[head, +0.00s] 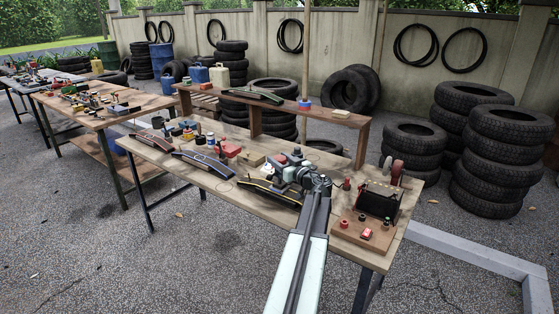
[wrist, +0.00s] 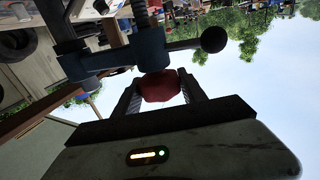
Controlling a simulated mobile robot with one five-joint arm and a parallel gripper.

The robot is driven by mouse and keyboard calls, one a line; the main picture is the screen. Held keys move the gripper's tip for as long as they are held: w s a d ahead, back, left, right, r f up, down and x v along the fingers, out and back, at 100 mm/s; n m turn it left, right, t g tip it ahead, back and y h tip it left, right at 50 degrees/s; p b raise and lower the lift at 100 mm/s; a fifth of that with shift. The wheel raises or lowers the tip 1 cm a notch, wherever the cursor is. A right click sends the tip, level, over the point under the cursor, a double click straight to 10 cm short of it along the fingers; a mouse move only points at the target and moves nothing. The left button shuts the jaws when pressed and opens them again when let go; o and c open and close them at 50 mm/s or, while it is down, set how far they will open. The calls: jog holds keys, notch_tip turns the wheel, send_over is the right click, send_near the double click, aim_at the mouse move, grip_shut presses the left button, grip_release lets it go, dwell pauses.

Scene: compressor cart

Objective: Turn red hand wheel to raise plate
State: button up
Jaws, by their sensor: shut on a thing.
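My gripper (head: 296,168) is over the middle-right of the front bench, among dark and grey parts. In the wrist view its two fingers (wrist: 161,82) stand on either side of a red faceted piece (wrist: 160,88) and are shut on it. I cannot tell whether this piece is the hand wheel. A blue-grey clamp-like body (wrist: 115,62) with a threaded rod and a bar ending in a black ball (wrist: 214,39) is just beyond it. In the head view a dull red wheel (head: 397,172) stands upright behind a black box (head: 377,202). No plate can be told apart.
The bench (head: 222,187) also holds dark curved pieces (head: 202,162), a red box (head: 231,150) and several small parts. A raised shelf (head: 330,116) runs along its back. A wooden board (head: 350,231) with small red parts lies at the right. Tyre stacks (head: 487,175) stand behind.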

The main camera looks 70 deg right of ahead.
jog(key=n+t+y, duration=0.1)
jog(key=n+y, duration=0.1)
jog(key=n+t+y, duration=0.1)
jog(key=y, duration=0.2)
jog(key=n+t+y, duration=0.1)
jog(key=n+y, duration=0.1)
jog(key=y, duration=0.1)
jog(key=shift+d+n, duration=0.3)
jog(key=n+y, duration=0.1)
jog(key=y, duration=0.1)
jog(key=n+y, duration=0.2)
jog(key=shift+w+a+r+y, duration=0.1)
jog(key=shift+y, duration=0.3)
jog(key=shift+a+n+g+y, duration=0.2)
jog(key=shift+n+g+y, duration=0.3)
jog(key=shift+n+y, duration=0.9)
jog(key=shift+a+y, duration=0.1)
jog(key=shift+y, duration=0.3)
jog(key=o, duration=1.4)
